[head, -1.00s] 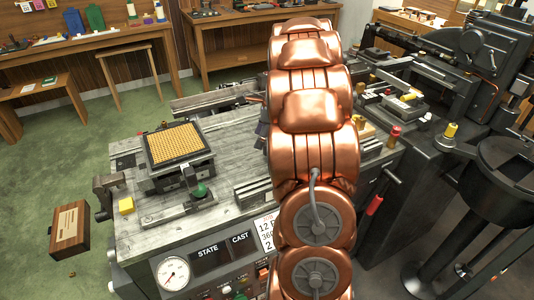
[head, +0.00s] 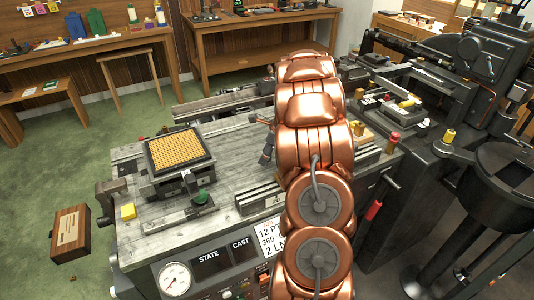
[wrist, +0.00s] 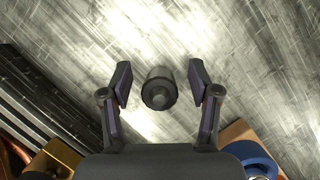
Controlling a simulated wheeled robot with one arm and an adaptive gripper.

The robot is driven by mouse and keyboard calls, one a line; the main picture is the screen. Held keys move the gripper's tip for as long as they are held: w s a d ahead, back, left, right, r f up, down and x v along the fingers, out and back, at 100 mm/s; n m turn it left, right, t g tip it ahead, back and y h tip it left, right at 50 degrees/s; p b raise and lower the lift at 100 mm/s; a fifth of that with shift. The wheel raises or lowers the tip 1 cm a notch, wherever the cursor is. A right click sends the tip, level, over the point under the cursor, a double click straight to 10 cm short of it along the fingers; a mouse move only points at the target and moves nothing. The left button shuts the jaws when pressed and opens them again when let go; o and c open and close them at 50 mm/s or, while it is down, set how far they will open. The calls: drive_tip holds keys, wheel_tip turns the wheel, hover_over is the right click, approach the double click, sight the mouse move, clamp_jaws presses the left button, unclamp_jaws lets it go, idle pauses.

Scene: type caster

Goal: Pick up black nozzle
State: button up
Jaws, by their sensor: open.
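The black nozzle (wrist: 159,89) shows in the wrist view as a short dark cylinder with a round end facing the camera, over the scratched grey metal worktop. My gripper (wrist: 159,82) is open, with one finger on each side of the nozzle and a visible gap on both sides. How far the fingertips are from the nozzle in depth I cannot tell. In the head view a dark part of my gripper (head: 267,148) shows at the left edge of my copper arm, low over the worktop. The nozzle is hidden there.
A dark slatted part (wrist: 45,105) and a blue ring (wrist: 257,163) are near my gripper in the wrist view.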

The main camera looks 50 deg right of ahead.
drive_tip(key=shift+w+a+f, duration=0.15)
drive_tip(key=shift+w+f, duration=0.05)
drive_tip(key=shift+f, duration=0.35)
clamp_jaws()
